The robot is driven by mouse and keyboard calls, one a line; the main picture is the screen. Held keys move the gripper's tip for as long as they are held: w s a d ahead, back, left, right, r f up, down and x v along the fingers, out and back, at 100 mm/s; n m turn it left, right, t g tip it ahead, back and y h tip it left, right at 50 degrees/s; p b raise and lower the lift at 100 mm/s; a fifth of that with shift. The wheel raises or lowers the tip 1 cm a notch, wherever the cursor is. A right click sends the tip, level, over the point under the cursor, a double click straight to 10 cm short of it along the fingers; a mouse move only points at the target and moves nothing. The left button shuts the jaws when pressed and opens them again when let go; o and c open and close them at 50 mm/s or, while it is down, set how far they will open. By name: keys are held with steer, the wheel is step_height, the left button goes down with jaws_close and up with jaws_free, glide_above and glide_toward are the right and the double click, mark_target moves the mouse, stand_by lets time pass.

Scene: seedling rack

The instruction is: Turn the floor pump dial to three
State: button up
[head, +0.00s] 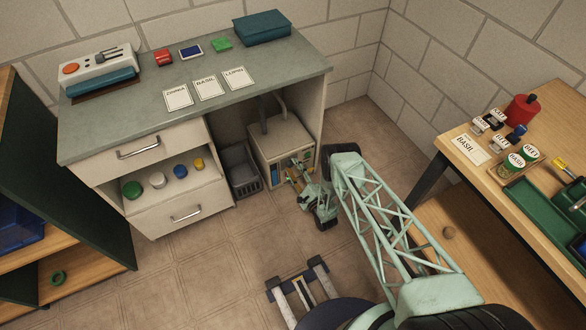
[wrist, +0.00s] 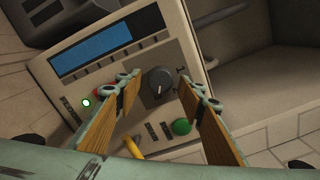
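The floor pump (head: 282,146) is a beige box on the floor under the grey counter, at the right of the drawers. In the wrist view its front panel (wrist: 130,104) shows tilted, with a blue screen (wrist: 92,50) above a dark round dial (wrist: 159,81). I cannot tell how far the tips are from the panel. In the head view my gripper (head: 300,172) is in front of the pump.
The panel also has a green button (wrist: 181,127), a lit indicator (wrist: 86,102), a red part beside it and a yellow lever (wrist: 133,148). A grey crate (head: 240,170) stands left of the pump. A wooden workbench (head: 500,165) is at right; floor in front is mostly clear.

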steer(key=shift+s+d, duration=0.1)
steer(key=v, duration=1.1)
steer(key=shift+s+d, duration=0.15)
steer(key=shift+s, duration=0.2)
steer(key=shift+s, duration=0.1)
stand_by(0.5)
